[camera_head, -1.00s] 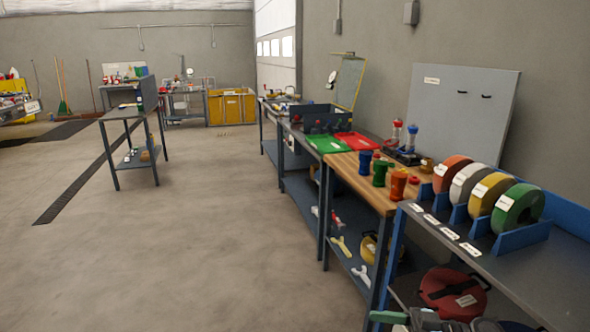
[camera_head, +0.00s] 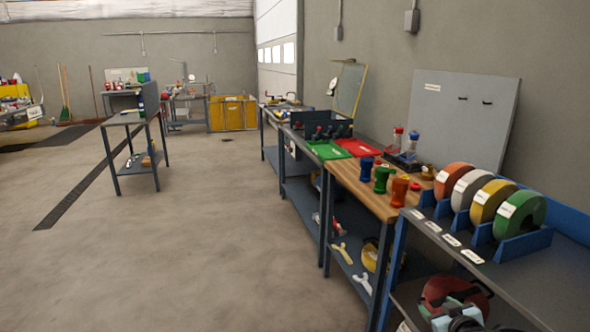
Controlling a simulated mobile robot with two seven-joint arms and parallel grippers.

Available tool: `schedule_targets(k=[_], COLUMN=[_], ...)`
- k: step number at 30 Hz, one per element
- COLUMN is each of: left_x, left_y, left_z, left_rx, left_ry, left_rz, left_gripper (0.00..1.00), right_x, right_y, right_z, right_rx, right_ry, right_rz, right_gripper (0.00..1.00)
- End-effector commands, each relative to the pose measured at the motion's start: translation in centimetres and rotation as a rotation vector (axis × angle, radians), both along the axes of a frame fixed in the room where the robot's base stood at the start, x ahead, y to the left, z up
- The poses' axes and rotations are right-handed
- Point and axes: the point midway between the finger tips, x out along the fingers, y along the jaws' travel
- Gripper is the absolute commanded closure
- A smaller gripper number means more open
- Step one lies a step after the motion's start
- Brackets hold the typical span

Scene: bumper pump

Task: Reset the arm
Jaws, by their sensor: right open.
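My right gripper (camera_head: 456,313) shows at the bottom edge, in front of the lower shelf of the nearest workbench. Its jaws are open, and I see nothing between them. It partly covers a red round case (camera_head: 442,288) on that shelf. Much of the gripper is cut off by the frame. My left gripper is not in view.
The near bench holds a blue rack with orange, white, yellow and green rolls (camera_head: 519,213). Beyond it, a wooden top (camera_head: 352,183) carries blue, green and orange pump-like parts. Red (camera_head: 357,147) and green trays lie farther back. The floor (camera_head: 190,270) to the left is clear.

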Motion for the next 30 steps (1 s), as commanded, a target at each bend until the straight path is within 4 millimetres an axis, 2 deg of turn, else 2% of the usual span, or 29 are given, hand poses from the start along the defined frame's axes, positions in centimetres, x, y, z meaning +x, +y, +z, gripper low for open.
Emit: schedule_targets(k=[9, 14, 20, 23, 27, 30], left_x=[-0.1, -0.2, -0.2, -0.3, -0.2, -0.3], left_y=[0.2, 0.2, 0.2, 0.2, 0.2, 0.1], left_z=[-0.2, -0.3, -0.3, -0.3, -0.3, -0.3], left_rx=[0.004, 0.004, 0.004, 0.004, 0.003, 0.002], left_ry=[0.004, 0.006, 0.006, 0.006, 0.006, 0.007], left_rz=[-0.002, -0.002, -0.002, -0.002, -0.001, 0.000], left_gripper=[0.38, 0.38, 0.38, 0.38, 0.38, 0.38], right_x=[1.0, -2.6, -8.0, -11.9, -18.9, -24.1], right_y=[-1.8, 0.6, 3.7, 5.6, 8.6, 10.6], right_z=[3.3, -1.3, -6.6, -9.5, -13.5, -15.5], right_rx=[-0.122, -0.098, -0.063, -0.037, 0.012, 0.051], right_ry=[-0.178, -0.117, -0.038, 0.013, 0.097, 0.157], right_rz=[-0.060, -0.028, 0.012, 0.033, 0.059, 0.071], right_gripper=[0.38, 0.38, 0.38, 0.38, 0.38, 0.38])
